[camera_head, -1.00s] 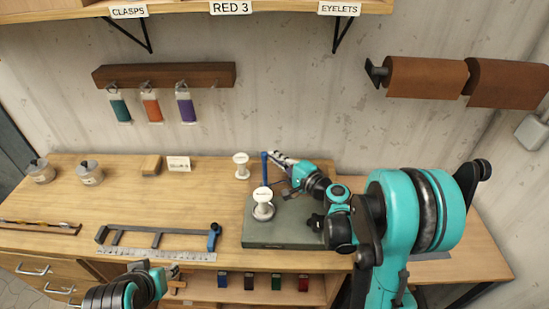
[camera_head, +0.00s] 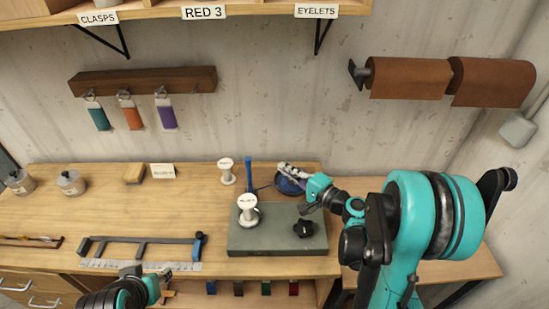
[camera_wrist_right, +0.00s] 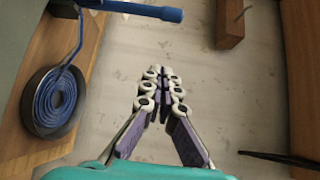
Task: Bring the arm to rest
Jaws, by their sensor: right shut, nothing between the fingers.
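My right arm enters the head view from the right. Its gripper (camera_head: 288,170) is over the back of the workbench (camera_head: 110,208), right of the blue post (camera_head: 249,172) and in front of the wall. In the right wrist view its finger tips (camera_wrist_right: 163,80) meet, with nothing between them. Beside it is a dark round dish with a blue coil (camera_wrist_right: 58,102), which also shows partly behind the gripper in the head view (camera_head: 291,186). My left gripper (camera_head: 133,272) is low at the bench's front edge; its fingers are too small to judge.
A grey-green board (camera_head: 265,239) carries a white spool (camera_head: 247,210) and a dark knob (camera_head: 303,228). Another spool (camera_head: 227,172) stands behind. A rack (camera_head: 145,80) with coloured tags and brown leather rolls (camera_head: 410,78) hang on the wall. The bench's left middle is clear.

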